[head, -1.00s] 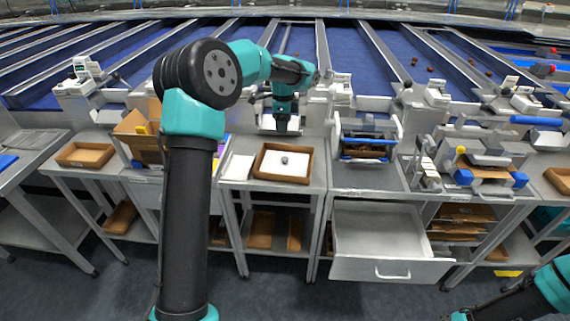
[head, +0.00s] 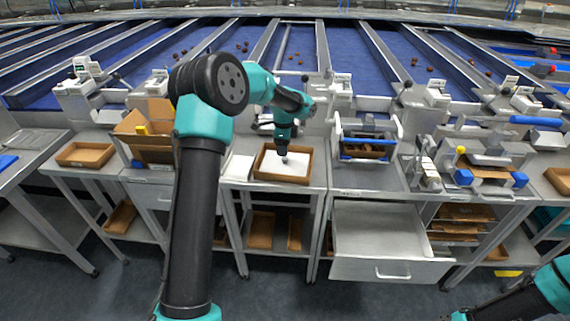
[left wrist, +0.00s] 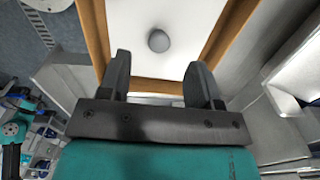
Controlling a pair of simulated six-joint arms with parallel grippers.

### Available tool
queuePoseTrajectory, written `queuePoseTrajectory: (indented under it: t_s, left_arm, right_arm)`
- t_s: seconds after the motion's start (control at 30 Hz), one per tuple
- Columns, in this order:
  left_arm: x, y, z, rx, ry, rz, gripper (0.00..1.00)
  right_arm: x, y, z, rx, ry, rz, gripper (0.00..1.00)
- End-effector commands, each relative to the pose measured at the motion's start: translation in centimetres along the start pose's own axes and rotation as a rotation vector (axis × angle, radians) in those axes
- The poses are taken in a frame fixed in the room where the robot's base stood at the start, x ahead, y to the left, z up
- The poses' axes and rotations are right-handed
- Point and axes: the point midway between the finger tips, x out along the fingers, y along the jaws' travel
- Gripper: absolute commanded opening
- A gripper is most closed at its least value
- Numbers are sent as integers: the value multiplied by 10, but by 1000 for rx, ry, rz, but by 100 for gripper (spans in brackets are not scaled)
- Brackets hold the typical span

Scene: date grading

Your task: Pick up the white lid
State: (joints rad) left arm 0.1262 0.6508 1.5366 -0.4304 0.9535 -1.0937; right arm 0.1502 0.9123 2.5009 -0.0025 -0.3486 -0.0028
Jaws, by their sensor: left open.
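The white lid (head: 298,166) lies flat inside a brown wooden-looking tray (head: 283,181) on the middle bench. In the left wrist view the lid (left wrist: 195,30) has a round grey knob (left wrist: 159,41) at its middle. My left gripper (head: 284,156) is over the tray, pointing down at the knob. In the left wrist view the gripper (left wrist: 158,72) is open and empty, and the knob shows beyond the gap between its fingers. The head view does not show clearly how far it is above the knob.
A white sheet or pad (head: 238,168) lies just left of the tray. A caddy with a blue bar (head: 368,142) stands to the right. Below it a drawer (head: 388,240) is pulled open. A cardboard box (head: 145,128) stands further left.

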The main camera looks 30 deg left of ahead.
Motion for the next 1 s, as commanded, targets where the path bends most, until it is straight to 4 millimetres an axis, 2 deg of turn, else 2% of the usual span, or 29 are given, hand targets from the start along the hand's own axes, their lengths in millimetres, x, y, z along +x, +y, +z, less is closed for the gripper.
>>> queuePoseTrajectory:
  t_s: [0.43, 0.97, 1.0]
  left_arm:
    - [48, 0, -4, 0, -2, -1, 58]
    - [51, 0, -4, 0, -1, -2, 58]
    - [51, 0, -4, 0, -1, -2, 54]
  right_arm:
    - [0, 0, 0, 0, 0, 0, 43]
    - [0, 0, 0, 0, 0, 0, 43]
    - [0, 0, 0, 0, 0, 0, 43]
